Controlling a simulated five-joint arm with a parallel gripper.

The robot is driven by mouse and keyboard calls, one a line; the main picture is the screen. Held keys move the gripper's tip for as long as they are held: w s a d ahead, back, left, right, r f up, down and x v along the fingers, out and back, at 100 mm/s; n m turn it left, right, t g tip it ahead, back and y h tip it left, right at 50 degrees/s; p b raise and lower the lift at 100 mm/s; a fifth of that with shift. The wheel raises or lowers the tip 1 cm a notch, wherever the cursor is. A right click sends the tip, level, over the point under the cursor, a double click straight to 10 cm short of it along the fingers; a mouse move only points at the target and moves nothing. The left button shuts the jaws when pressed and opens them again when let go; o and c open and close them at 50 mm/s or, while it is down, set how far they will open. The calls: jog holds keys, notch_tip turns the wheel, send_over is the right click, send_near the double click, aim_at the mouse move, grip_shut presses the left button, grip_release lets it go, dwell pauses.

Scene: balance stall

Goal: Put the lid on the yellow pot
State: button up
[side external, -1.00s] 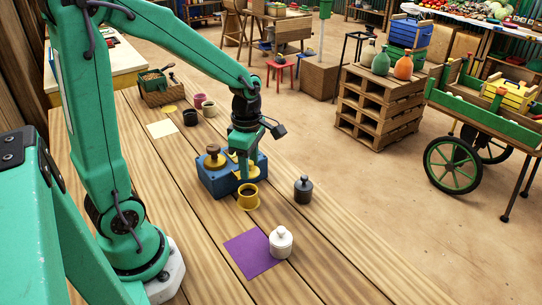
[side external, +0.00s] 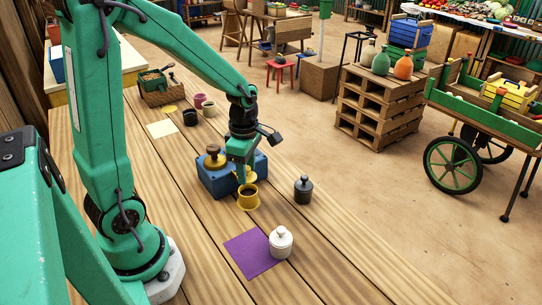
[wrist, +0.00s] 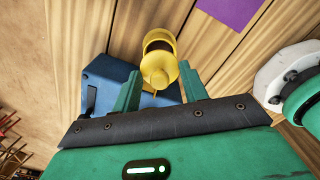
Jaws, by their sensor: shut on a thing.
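The yellow pot (side external: 248,201) stands upright on the table in front of the blue box, its dark opening uncovered on top. It also shows in the wrist view (wrist: 160,40). My gripper (side external: 241,179) is shut on the yellow lid (wrist: 159,71), which shows between the two fingers (wrist: 160,68) in the wrist view. There the lid overlaps the near edge of the pot, with the opening still showing beyond it. In the side view the fingers partly hide the lid, just behind the pot. I cannot tell the exact gap between lid and pot.
A blue box (side external: 208,181) with a brass-coloured knobbed piece (side external: 214,158) stands close behind the pot. A dark grey lidded pot (side external: 303,191) is to the right. The table's front right is bare.

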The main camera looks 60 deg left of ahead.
jog(key=shift+f, duration=1.95)
grip_shut()
jog(key=shift+s+d+r, duration=0.15)
jog(key=shift+s+r, duration=0.1)
dwell(0.5)
jog(key=shift+f, duration=0.15)
dwell(1.1)
